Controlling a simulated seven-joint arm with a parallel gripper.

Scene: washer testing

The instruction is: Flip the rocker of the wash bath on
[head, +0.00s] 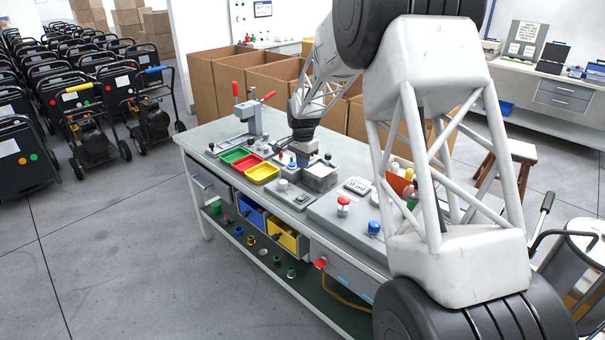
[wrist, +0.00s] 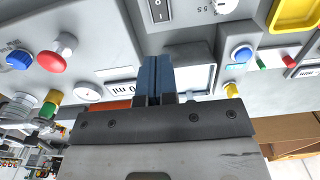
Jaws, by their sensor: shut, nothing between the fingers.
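The wash bath appears to be the grey box with an open basin (head: 322,172) on the bench in the head view; part of its basin (wrist: 195,52) shows behind my fingers in the wrist view. A black rocker with white marks (wrist: 160,9) sits on a grey panel at the top edge of the wrist view, partly cut off. I cannot make out the rocker in the head view. My gripper (wrist: 155,58) is shut and empty, its blue-grey fingertips just below the rocker in the picture, with a visible gap. In the head view my gripper (head: 304,150) is over the bench beside the bath.
A red mushroom button (head: 343,203) and a blue knob (head: 375,228) stand on the panel to the right. Red, green and yellow trays (head: 262,174) lie to the left. A clamp stand with red handles (head: 250,115) rises behind. Cardboard boxes (head: 220,78) stand beyond the bench.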

